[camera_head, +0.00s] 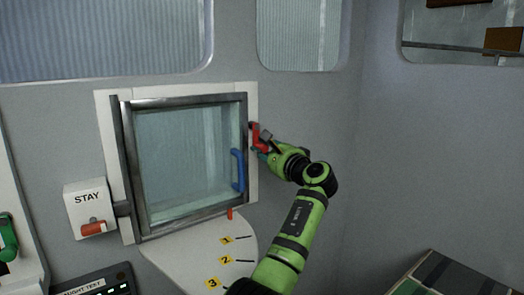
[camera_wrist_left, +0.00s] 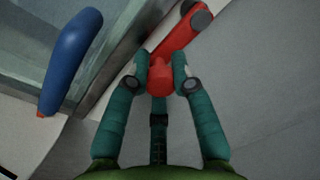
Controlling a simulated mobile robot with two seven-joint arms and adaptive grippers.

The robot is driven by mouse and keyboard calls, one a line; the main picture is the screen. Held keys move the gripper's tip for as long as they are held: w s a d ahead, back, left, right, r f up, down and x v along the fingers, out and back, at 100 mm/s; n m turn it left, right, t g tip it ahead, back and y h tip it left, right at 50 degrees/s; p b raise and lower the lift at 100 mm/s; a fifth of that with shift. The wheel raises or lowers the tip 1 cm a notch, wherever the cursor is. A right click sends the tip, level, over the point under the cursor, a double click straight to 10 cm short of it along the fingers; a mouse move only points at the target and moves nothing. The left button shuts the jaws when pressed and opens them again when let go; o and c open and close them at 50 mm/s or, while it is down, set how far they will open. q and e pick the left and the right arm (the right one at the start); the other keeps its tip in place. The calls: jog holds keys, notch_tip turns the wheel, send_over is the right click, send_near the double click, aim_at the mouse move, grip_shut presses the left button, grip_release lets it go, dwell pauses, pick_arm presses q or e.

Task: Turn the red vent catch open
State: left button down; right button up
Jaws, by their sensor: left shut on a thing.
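The red vent catch (camera_head: 256,134) sits on the white frame at the right side of the vent window (camera_head: 185,160). It also shows in the left wrist view (camera_wrist_left: 180,35), slanting from upper right to lower left, with a round red knob at its lower end. My left gripper (camera_head: 262,147) reaches the catch from the right in the head view. In the left wrist view its two teal fingers (camera_wrist_left: 160,80) are shut on the red knob, one on each side. The window looks closed in its frame. My right gripper is not in view.
A blue handle (camera_head: 238,169) on the window is close left of the catch. A white STAY box (camera_head: 89,208) with a red knob is at left. A pale numbered plate (camera_head: 205,255) lies below the window. The wall right of my arm is clear.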

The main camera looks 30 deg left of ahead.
pick_arm(q)
jog(key=shift+w+d, duration=0.1)
jog(key=c, duration=1.1)
grip_release()
jog(key=shift+w+d, duration=0.1)
jog(key=shift+w, duration=0.1)
jog(key=shift+s, duration=0.1)
jog(key=v, duration=1.2)
jog(key=shift+f, duration=0.15)
